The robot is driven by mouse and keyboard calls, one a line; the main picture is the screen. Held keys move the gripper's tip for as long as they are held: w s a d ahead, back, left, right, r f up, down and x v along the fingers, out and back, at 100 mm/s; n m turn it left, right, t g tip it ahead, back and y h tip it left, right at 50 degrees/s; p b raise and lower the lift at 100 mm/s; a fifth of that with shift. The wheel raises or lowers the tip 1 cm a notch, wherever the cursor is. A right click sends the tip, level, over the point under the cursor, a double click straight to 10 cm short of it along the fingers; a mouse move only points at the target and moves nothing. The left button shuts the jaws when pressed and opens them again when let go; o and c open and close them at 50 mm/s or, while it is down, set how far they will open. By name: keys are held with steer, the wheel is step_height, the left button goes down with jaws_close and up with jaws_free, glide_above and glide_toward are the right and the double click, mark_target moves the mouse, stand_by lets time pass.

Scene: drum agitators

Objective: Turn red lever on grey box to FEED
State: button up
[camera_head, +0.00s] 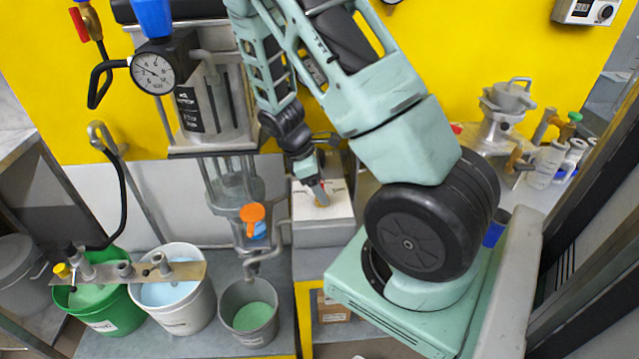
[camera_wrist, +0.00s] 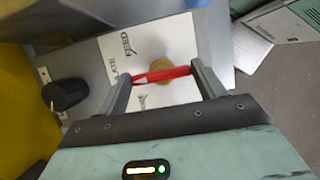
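The grey box (camera_head: 324,235) stands at the centre in the head view, with a white label plate on top. In the wrist view its plate (camera_wrist: 145,40) shows the word FEED and a partly hidden label ending in LATE. The red lever (camera_wrist: 163,74) lies across a round brass pivot (camera_wrist: 160,65), its left end towards the LATE label. My gripper (camera_wrist: 160,76) is over the plate with its fingers wide apart, one near each end of the lever. Contact with the lever is unclear. In the head view my gripper (camera_head: 322,190) hides most of the lever.
A black knob (camera_wrist: 65,94) sits left of the plate. Left of the box are a hooked grey pipe (camera_head: 265,262), an orange valve handle (camera_head: 252,213) and several buckets, including a green one (camera_head: 105,310). A metal vessel (camera_head: 497,125) and bottles stand on the right.

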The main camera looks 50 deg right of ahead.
steer(key=shift+m, duration=0.4)
steer(key=m, duration=0.2)
steer(key=m+y+p, duration=0.1)
steer(key=shift+w+d+r+m+g+y+p, duration=0.1)
steer(key=shift+w+d+m+g+y+p, duration=0.05)
steer(key=shift+m+g+y+p, duration=0.2)
steer(key=shift+d+m+y, duration=0.1)
steer(key=shift+m+y, duration=0.75)
steer(key=shift+m, duration=1.4)
steer(key=o, duration=1)
steer(key=v, duration=0.5)
steer(key=b+v, duration=0.1)
steer(key=v, duration=0.5)
steer(key=b+v, duration=0.1)
steer(key=v, duration=0.5)
steer(key=shift+w, duration=0.3)
